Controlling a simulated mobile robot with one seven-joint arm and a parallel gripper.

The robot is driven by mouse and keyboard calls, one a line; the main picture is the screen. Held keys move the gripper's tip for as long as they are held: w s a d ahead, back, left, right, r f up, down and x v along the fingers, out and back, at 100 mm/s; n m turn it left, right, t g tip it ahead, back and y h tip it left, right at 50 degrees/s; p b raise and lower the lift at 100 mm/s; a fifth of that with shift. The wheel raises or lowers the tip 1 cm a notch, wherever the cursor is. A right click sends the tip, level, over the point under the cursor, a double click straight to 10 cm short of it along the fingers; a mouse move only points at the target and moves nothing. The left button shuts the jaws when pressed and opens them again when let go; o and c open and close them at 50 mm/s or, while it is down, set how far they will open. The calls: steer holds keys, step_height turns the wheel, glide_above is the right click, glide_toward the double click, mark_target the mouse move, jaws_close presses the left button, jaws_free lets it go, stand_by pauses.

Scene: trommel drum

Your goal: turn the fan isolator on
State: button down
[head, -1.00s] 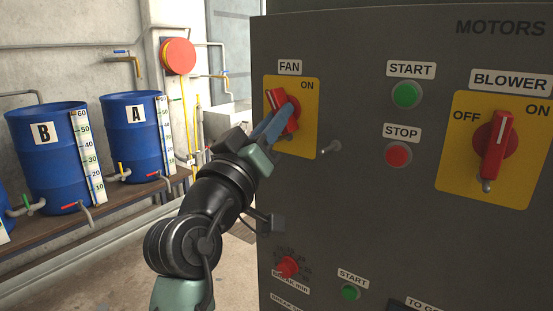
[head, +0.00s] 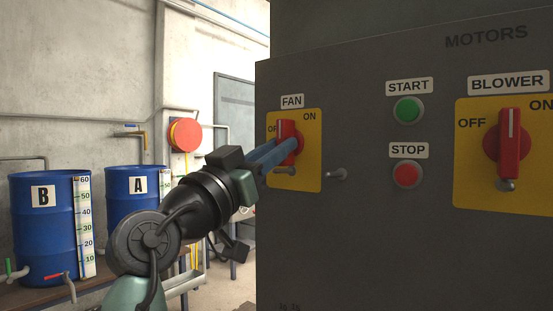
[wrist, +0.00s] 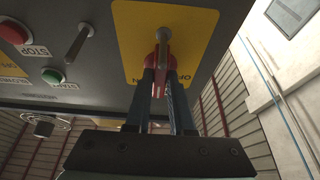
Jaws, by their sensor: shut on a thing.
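The fan isolator is a red rotary handle (head: 286,131) on a yellow plate (head: 308,180) under the FAN label, with OFF at the upper left and ON at the upper right. The handle stands about upright, between the two words. My gripper (head: 287,149) has its blue fingers shut on the handle and reaches it from the lower left. In the wrist view, the fingers (wrist: 160,82) lie on either side of the red handle (wrist: 161,64). The fingers hide part of the handle and of the OFF word.
A grey peg (head: 337,174) sticks out of the panel (head: 400,250) just right of the fan plate. Green START (head: 408,110) and red STOP (head: 406,174) buttons and the blower isolator (head: 508,145) are farther right. Blue drums (head: 50,240) stand at the left.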

stand_by(0.3)
steer(key=c, duration=0.8)
jaws_free()
steer(key=v, duration=1.3)
steer(key=shift+b, duration=0.35)
steer(key=s+d+r+n+t+y, duration=0.1)
steer(key=s+d+n+t+y, duration=0.2)
steer(key=d+t+y, duration=0.25)
steer(key=s+d+r+n+t+y, duration=0.2)
steer(key=s+r+n+t+y, duration=0.2)
steer(key=s+y, duration=0.5)
steer(key=shift+h, duration=0.65)
steer(key=r+p, duration=2.5)
steer(key=shift+s+a+r, duration=0.2)
steer(key=shift+s, duration=0.15)
